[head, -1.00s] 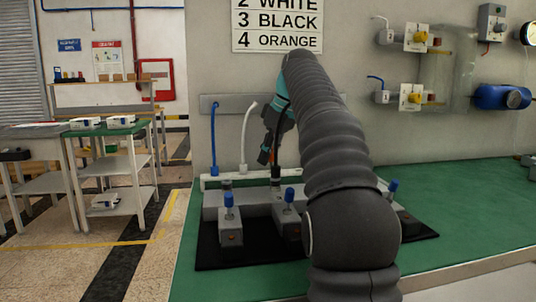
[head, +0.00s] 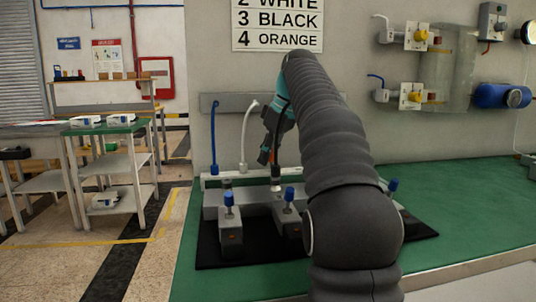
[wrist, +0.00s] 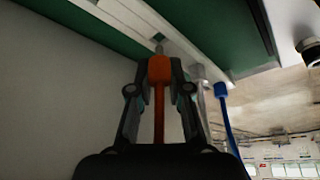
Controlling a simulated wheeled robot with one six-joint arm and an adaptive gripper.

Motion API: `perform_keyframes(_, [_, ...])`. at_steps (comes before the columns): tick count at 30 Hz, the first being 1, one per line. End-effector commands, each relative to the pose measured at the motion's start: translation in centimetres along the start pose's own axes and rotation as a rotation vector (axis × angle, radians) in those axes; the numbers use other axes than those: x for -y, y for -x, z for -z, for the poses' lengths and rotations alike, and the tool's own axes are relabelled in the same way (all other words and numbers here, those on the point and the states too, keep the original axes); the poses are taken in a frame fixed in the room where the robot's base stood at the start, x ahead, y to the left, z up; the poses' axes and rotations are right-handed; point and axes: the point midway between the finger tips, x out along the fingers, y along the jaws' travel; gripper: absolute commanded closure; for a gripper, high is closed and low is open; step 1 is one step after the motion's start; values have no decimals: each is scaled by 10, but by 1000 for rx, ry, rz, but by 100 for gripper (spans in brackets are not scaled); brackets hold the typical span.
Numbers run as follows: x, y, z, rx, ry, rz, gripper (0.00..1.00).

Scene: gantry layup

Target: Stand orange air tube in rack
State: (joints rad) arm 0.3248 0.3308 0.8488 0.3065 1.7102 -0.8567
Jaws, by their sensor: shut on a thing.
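My gripper (wrist: 160,95) is shut on the orange air tube (wrist: 159,70) in the wrist view. The tube's thick orange end sits between the fingertips, close to a small grey fitting on the pale rack rail; I cannot tell whether they touch. In the head view my gripper (head: 266,155) is over the rack (head: 215,183), right of the white tube (head: 247,135), partly hidden by my arm. The blue tube (head: 213,140) and white tube stand upright at the rack's left. A dark upright shape beside my gripper may be the black tube; the orange tube is not clear there.
Grey blocks with blue-topped knobs (head: 229,200) stand in front of the rack on a black mat (head: 210,250). The wall is close behind. The green bench (head: 470,200) is clear to the right. A sign (head: 278,25) lists the tube colours.

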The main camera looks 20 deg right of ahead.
Motion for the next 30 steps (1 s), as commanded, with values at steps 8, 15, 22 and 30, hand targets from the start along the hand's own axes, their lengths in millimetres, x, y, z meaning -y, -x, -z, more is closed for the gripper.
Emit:
perform_keyframes(8, [0,-6,-3,0,0,0,100])
perform_keyframes(15, [0,-11,-5,0,0,0,100])
perform_keyframes(22, [0,-16,-6,0,0,0,100])
perform_keyframes(30, [0,-16,-6,1,0,1,53])
